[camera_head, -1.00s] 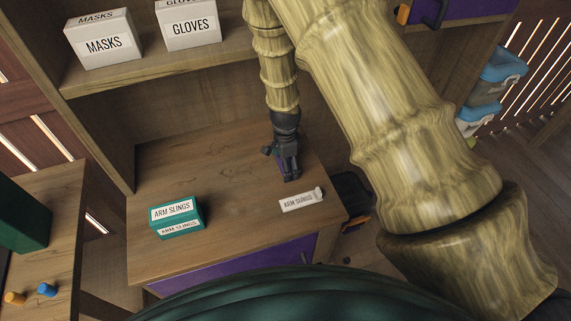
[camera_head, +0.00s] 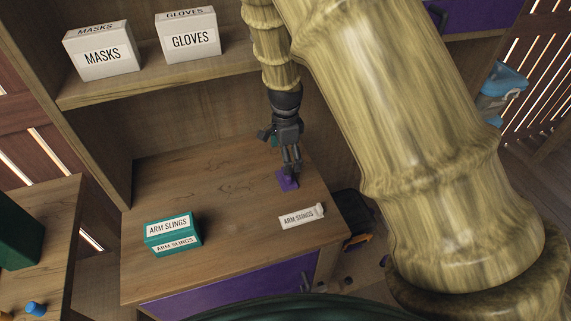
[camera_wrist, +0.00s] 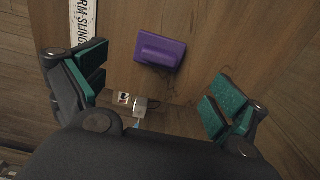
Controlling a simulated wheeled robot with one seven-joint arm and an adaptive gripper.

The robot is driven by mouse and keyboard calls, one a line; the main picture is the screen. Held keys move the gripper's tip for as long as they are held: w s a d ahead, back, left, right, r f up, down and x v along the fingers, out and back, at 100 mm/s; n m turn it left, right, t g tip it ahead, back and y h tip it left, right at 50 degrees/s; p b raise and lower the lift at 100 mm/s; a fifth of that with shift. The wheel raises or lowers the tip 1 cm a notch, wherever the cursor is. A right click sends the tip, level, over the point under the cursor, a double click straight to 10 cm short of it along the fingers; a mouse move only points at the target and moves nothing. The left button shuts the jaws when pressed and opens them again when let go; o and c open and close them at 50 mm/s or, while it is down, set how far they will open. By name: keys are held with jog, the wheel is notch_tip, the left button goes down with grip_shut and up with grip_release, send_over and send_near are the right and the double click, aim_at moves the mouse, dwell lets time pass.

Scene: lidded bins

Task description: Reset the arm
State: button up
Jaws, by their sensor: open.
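My gripper (camera_head: 290,168) hangs over the wooden counter (camera_head: 220,180) in the head view, fingers pointing down. In the wrist view my gripper (camera_wrist: 158,92) is open, with its green-padded fingers spread wide and nothing between them. A small purple object (camera_head: 288,180) lies on the counter just below the fingertips; the wrist view shows this purple block (camera_wrist: 160,51) beyond the fingers, apart from them. My arm covers much of the right side of the head view.
A teal ARM SLINGS box (camera_head: 172,234) and a white ARM SLINGS label piece (camera_head: 301,216) are on the counter. MASKS (camera_head: 103,54) and GLOVES (camera_head: 189,38) boxes stand on the shelf above. Blue-lidded bins (camera_head: 503,84) are at right.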

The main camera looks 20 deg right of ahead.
jog(key=shift+r, duration=0.55)
